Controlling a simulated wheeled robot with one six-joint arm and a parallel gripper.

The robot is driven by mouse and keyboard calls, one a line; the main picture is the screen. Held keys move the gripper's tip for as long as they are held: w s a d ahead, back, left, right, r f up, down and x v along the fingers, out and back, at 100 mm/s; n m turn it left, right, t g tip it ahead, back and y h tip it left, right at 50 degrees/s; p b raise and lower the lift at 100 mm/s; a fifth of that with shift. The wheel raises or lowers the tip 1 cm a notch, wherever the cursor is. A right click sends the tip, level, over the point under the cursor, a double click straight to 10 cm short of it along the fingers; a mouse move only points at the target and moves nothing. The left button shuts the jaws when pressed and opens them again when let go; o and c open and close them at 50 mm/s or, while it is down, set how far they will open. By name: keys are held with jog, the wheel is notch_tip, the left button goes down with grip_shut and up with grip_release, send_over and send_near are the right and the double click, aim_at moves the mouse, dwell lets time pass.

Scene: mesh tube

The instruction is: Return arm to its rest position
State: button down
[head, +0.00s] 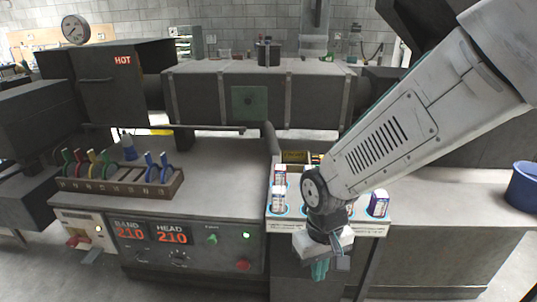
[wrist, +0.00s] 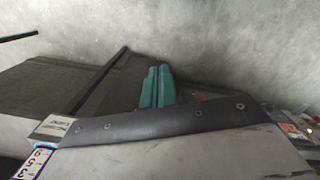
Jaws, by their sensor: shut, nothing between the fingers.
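My arm reaches in from the upper right of the head view and bends down at the wrist. My gripper (head: 319,270) has green fingers and hangs pointing down in front of the bench's front edge. In the wrist view the two green fingers of my gripper (wrist: 156,86) lie side by side, shut with nothing between them. The wrist and arm hide part of the white tray (head: 285,226) behind them.
A rack of coloured-handled tools (head: 120,180) stands left. A blue bucket (head: 523,187) is at far right. The dark machine (head: 260,95) spans the back.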

jog(key=s+d+r+m+t, duration=0.1)
jog(key=s+d+r+m, duration=0.1)
jog(key=s+d+r, duration=0.4)
jog(key=s+d+r+m+t, duration=0.1)
jog(key=s+d+r+m, duration=0.1)
jog(key=s+d+r, duration=0.4)
jog(key=d+r, duration=0.4)
jog(key=r, duration=0.1)
jog(key=shift+s+r, duration=0.15)
jog(key=shift+r, duration=0.25)
jog(key=shift+a, duration=0.1)
